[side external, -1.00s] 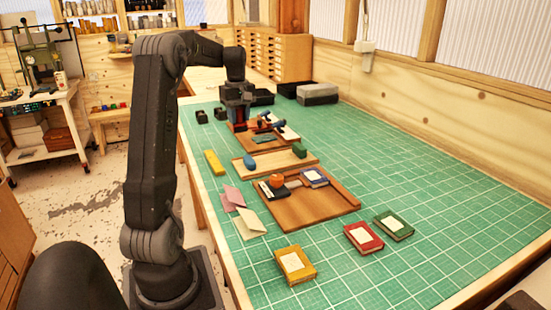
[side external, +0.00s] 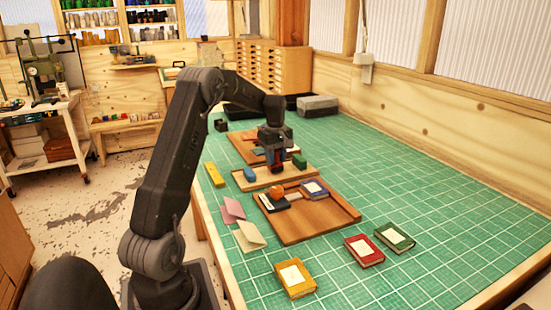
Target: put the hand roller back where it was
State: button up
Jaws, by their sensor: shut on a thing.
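My gripper (side external: 275,157) is over the shallow wooden tray (side external: 268,183) in the middle of the bench, between a blue block and a green block. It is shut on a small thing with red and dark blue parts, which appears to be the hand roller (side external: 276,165). The jaws hide most of it, and I cannot tell whether it touches the tray. Behind is a wooden board (side external: 238,141) with a dark teal plate (side external: 259,151), partly hidden by my gripper.
The blue block (side external: 249,174) and green block (side external: 299,161) flank my gripper. Yellow, red and green booklets lie nearer. The mat's right side is clear.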

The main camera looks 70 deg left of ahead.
jog(key=shift+f, duration=0.2)
jog(key=shift+f, duration=0.15)
jog(key=o, duration=0.9)
